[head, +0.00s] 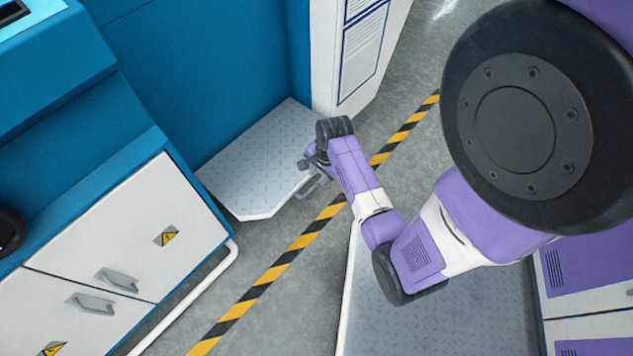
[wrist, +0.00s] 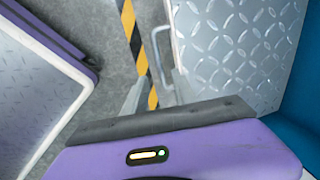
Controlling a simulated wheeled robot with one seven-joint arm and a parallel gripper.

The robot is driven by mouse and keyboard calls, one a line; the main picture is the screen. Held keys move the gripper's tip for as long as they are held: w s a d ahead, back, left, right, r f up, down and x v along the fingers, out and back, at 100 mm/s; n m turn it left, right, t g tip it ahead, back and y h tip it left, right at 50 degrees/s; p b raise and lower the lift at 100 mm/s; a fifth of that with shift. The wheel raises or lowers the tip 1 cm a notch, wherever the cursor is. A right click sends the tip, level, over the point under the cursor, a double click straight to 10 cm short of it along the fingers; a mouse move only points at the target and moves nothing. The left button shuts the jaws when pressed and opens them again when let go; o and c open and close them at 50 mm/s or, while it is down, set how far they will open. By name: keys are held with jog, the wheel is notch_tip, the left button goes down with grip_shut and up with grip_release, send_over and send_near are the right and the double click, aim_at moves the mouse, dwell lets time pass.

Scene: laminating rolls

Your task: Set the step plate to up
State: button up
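The step plate (head: 250,165) is a grey diamond-tread plate with clipped front corners. It lies flat and low between the blue panels of the machine. In the wrist view the plate (wrist: 245,50) fills the upper right, with a pale edge. A thin grey loop handle (wrist: 156,50) stands out from that edge; it also shows in the head view (head: 313,187). My gripper (head: 308,168) is at the plate's right edge, by the handle. In the wrist view its two fingers (wrist: 158,90) are apart, with the handle's near end close to them. I cannot tell whether they touch it.
A white cabinet (head: 130,245) with grey handles and warning labels stands left of the plate. A white post with printed sheets (head: 365,45) stands behind it. A yellow-black floor stripe (head: 290,255) runs past the plate's right side. A white rail (head: 190,300) runs low along the cabinet.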

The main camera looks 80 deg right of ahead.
aim_at(315, 185)
jog(key=f+b, duration=0.1)
jog(key=f, duration=0.3)
jog(key=w+f+b, duration=0.1)
jog(key=f, duration=0.1)
jog(key=shift+d+f+b, duration=0.15)
jog(key=shift+d+b, duration=0.05)
jog(key=shift+b, duration=0.15)
grip_shut()
dwell(1.1)
